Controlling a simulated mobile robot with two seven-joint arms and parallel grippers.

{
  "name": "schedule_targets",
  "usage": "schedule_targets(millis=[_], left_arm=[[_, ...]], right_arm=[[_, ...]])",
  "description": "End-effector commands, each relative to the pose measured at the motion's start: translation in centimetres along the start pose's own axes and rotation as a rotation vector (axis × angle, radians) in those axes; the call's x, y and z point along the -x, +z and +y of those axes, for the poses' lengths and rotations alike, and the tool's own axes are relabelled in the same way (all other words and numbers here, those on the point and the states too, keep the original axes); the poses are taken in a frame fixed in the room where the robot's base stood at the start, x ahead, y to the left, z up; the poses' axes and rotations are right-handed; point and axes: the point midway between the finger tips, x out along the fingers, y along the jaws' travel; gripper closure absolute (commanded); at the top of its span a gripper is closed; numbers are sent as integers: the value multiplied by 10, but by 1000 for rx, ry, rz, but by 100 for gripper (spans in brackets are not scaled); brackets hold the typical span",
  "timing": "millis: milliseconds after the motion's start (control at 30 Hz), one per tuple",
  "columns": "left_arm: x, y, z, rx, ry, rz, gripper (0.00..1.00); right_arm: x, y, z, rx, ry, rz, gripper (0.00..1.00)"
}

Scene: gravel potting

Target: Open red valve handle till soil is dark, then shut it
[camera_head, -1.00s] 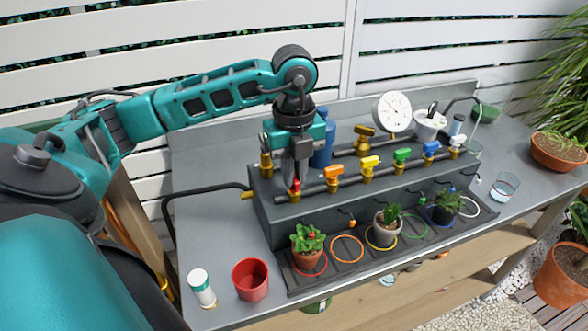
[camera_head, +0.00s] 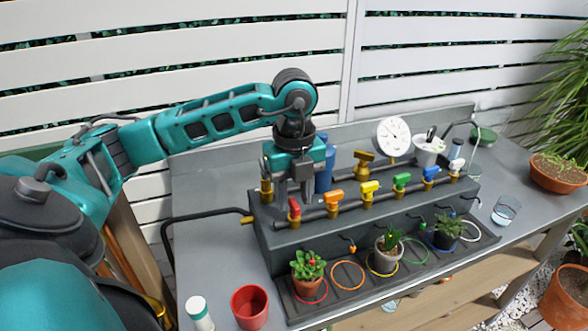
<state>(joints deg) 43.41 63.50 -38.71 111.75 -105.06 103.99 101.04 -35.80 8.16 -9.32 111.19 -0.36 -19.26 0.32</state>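The red valve handle (camera_head: 294,207) sits at the left end of the pipe row on the grey box; it looks turned across the pipe, unlike the orange handle (camera_head: 334,195) beside it. My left gripper (camera_head: 296,196) points down just behind and above the red handle, with its two fingers apart and nothing visibly held. Whether a finger touches the handle I cannot tell. A terracotta pot (camera_head: 309,287) with a leafy green plant (camera_head: 308,264) stands in the red ring (camera_head: 322,296); the leaves hide most of its soil. My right gripper is out of view.
Yellow (camera_head: 369,187), green (camera_head: 401,181), blue (camera_head: 431,173) and white handles (camera_head: 457,165) continue to the right. A gauge (camera_head: 393,136) stands behind. A red cup (camera_head: 250,305) and a white bottle (camera_head: 199,313) stand at front left. A glass (camera_head: 505,211) stands at right.

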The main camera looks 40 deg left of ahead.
Motion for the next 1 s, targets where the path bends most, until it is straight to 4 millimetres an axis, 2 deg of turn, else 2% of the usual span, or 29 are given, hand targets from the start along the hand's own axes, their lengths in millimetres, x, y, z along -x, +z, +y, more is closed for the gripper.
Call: schedule_targets(millis=[433,700,1000], left_arm=[[100,0,-1,0,-7,-5,61],[119,0,0,1,-3,-2,61],[122,0,0,1,-2,-1,61]], right_arm=[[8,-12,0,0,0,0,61],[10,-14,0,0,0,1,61],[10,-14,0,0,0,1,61]])
